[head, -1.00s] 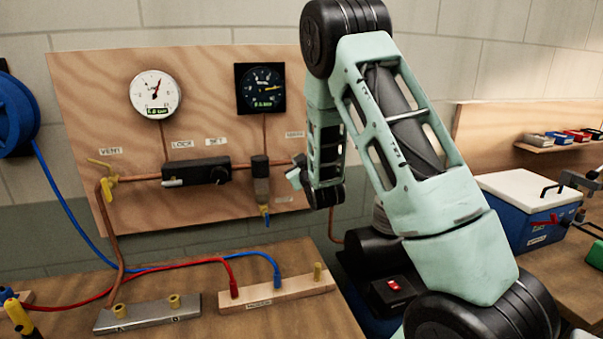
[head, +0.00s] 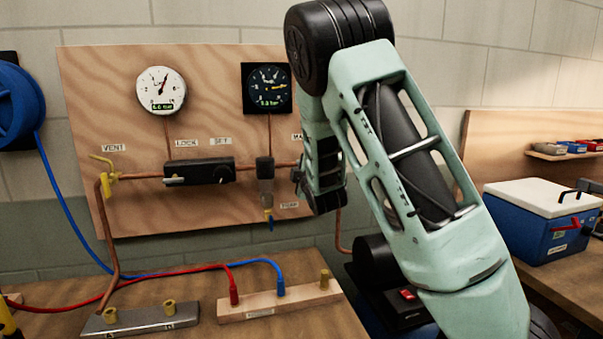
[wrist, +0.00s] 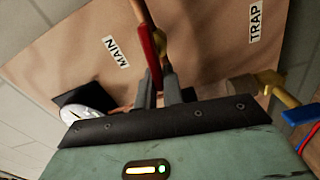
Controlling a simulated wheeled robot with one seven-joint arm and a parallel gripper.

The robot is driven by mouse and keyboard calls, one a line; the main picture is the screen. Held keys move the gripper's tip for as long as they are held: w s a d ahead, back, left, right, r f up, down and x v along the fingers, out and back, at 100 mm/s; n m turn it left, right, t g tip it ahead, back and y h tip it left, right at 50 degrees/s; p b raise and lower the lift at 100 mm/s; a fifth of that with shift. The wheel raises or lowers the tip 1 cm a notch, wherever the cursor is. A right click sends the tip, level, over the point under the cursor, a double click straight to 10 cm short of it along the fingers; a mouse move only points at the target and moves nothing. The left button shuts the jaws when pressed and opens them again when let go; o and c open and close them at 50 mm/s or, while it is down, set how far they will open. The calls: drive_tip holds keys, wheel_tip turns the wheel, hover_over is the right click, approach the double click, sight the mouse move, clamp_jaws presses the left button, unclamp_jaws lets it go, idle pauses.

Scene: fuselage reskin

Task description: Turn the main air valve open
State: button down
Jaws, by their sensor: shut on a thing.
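The main air valve's red lever (wrist: 151,45) shows in the wrist view beside the MAIN label (wrist: 115,51), on the copper pipe with a brass body behind it. My gripper (wrist: 160,82) is shut on the lower end of this lever, one dark finger on each side. The lever points roughly along the pipe in this view; its exact angle is hard to tell. In the head view my gripper (head: 297,176) is at the right side of the plywood panel, mostly hidden by my wrist, which also hides the valve.
The panel (head: 120,210) carries a white gauge (head: 161,90), a square dark gauge (head: 267,88), a black regulator (head: 199,171) and a yellow vent valve (head: 105,175). A brass trap fitting (wrist: 272,88) is right of my fingers. A blue cooler (head: 535,235) stands right.

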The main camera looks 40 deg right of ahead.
drive_tip(key=shift+a+f+n, duration=0.1)
drive_tip(key=shift+f+n, duration=0.2)
drive_tip(key=shift+n, duration=0.5)
drive_tip(key=shift+b, duration=0.3)
drive_tip(key=c, duration=1.5)
unclamp_jaws()
drive_tip(key=shift+b+v, duration=6.8)
drive_tip(key=shift+v, duration=1.9)
